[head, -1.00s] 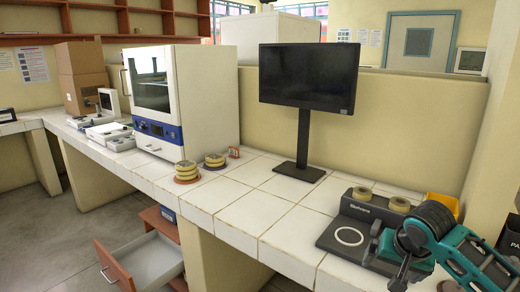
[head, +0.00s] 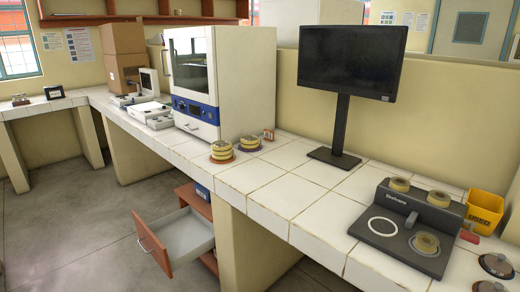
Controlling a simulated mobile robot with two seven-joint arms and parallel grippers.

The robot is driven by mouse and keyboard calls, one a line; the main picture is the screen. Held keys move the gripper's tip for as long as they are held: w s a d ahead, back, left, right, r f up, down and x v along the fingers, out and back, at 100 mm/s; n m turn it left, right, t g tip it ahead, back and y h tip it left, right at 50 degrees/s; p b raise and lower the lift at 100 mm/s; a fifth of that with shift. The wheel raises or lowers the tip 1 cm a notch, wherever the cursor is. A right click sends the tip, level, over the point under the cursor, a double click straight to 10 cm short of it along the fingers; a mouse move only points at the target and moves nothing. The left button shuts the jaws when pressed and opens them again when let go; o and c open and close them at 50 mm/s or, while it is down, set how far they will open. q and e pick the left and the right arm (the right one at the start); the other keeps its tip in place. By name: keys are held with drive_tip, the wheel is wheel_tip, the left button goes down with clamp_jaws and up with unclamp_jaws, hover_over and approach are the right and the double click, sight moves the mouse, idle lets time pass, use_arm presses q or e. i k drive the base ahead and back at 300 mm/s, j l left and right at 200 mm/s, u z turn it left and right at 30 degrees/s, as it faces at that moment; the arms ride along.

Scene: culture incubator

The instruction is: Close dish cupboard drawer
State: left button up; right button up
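The dish cupboard (head: 196,201) is a reddish-brown wooden unit under the counter, left of a counter support. Its drawer (head: 188,238) is pulled well out into the aisle. The drawer has a pale grey inside that looks empty, and an orange-brown front (head: 155,249) with a metal handle (head: 143,246) facing left. Neither of my grippers shows in the head view.
The white tiled counter (head: 262,185) runs above the drawer. It carries an incubator (head: 246,85), stacked yellowish dishes (head: 222,151), a monitor (head: 353,62), a dark bench device (head: 398,235) and a yellow bin (head: 484,210). The grey floor (head: 90,225) left of the drawer is clear.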

sight(174, 240)
drive_tip(key=i+j+z, duration=0.1)
drive_tip(key=j, duration=0.25)
drive_tip(key=i+j, duration=0.25)
drive_tip(key=j, duration=0.15)
drive_tip(key=i+j+z, duration=0.15)
drive_tip(key=j, duration=0.2)
drive_tip(key=i+j+z, duration=0.1)
drive_tip(key=j, duration=0.3)
drive_tip(key=i+j, duration=0.25)
drive_tip(key=j, duration=0.15)
drive_tip(key=i+j+z, duration=0.15)
drive_tip(key=j, duration=0.25)
drive_tip(key=i+j+z, duration=0.1)
drive_tip(key=j, duration=0.3)
